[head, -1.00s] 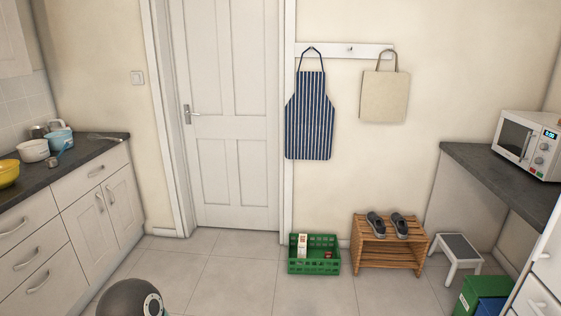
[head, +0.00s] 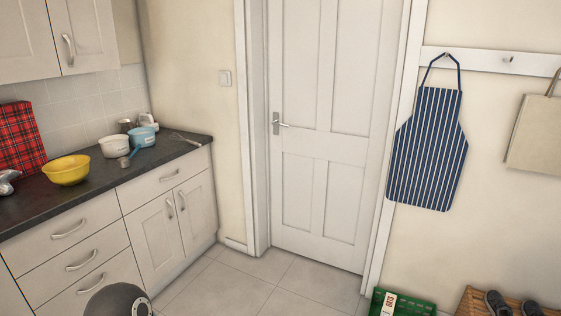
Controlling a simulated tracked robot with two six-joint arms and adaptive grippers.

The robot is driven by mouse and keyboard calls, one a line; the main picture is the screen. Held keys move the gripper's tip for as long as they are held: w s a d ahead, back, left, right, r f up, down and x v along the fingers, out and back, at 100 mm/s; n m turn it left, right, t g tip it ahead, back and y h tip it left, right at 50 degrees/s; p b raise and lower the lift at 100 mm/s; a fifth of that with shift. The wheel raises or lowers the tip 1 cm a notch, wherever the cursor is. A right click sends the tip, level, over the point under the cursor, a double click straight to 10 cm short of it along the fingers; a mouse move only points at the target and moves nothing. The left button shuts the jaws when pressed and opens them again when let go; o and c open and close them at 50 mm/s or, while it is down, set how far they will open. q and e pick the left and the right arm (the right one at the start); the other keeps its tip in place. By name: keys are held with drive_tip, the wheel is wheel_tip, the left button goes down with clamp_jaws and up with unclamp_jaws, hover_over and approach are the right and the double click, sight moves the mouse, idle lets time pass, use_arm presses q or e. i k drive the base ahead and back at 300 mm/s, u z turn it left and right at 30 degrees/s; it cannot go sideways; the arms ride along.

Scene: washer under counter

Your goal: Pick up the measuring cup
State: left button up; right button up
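Neither of my grippers is in view.
A yellow bowl (head: 67,171), a red tartan item (head: 20,138), a metal vessel (head: 125,126) and a whisk (head: 184,138) share the counter. Drawers and cupboards are below. A closed door (head: 335,130) is to the right. A green crate (head: 408,304) is on the floor, which is otherwise clear by the door.

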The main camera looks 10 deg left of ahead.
sight(124, 162)
drive_tip(key=u, duration=0.6)
drive_tip(key=i, duration=1.55)
drive_tip(key=u, duration=0.8)
drive_tip(key=i, duration=0.35)
drive_tip(key=k, duration=0.8)
drive_tip(key=u, duration=0.2)
drive_tip(key=i, duration=0.8)
drive_tip(key=z, duration=0.1)
